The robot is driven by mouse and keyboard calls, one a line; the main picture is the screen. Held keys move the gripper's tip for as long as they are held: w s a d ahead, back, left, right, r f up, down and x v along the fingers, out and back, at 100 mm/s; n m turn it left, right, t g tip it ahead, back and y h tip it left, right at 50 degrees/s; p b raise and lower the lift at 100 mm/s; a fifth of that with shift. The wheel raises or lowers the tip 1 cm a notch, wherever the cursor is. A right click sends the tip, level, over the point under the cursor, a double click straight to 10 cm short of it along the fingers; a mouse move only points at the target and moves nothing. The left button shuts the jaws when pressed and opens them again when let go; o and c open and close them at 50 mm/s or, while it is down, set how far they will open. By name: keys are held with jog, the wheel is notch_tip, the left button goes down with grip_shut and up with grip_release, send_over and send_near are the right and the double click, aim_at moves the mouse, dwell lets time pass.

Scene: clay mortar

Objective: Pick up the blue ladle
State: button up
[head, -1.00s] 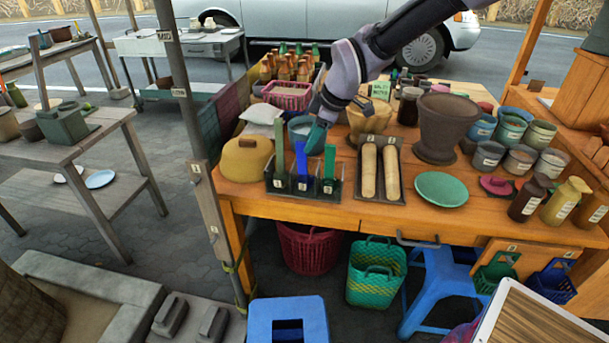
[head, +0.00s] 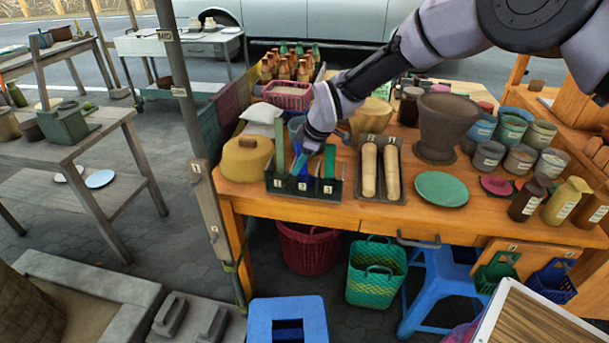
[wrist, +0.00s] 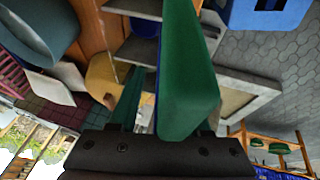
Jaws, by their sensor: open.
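The blue ladle (head: 302,177) stands upright in the middle slot of a dark labelled rack (head: 272,186) at the table's front left. A green ladle (head: 280,148) stands to its left and another green ladle (head: 329,165) to its right. My gripper (head: 304,159) is open and low over the middle slot, hiding much of the blue handle. In the wrist view a blue strip (wrist: 149,82) shows between the green shapes in front of the gripper base. A large green piece there hides much of the view, so contact cannot be told.
Two wooden rollers in a tray (head: 362,196) lie right of the rack. A yellow lidded pot (head: 247,159) is close on its left. A clay mortar (head: 438,125), a green plate (head: 441,189) and several jars stand further right. Baskets and stools are below the table.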

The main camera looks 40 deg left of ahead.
grip_shut()
dwell(1.3)
